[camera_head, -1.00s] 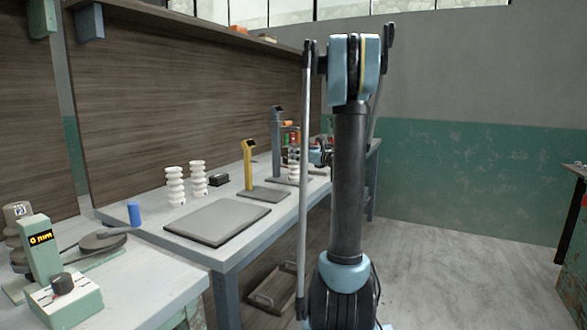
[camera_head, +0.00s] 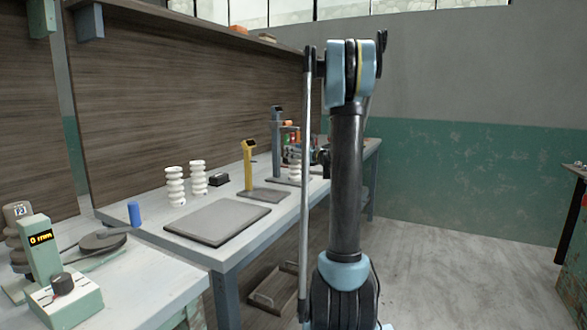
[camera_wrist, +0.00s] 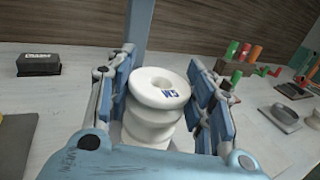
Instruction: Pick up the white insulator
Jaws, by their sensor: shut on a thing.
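In the head view, a white insulator (camera_head: 293,168) shows partly beside my arm, and my gripper is mostly hidden there. Two more white insulators stand at the left, one (camera_head: 175,187) in front of the other (camera_head: 198,180).
A blue-grey post (camera_wrist: 134,28) rises close behind the held insulator. A black box (camera_wrist: 39,64) lies at left, with coloured cylinders (camera_wrist: 245,52) and dark dishes (camera_wrist: 285,117) at right. The workbench also holds a yellow stand (camera_head: 248,165) and a flat grey board (camera_head: 217,221).

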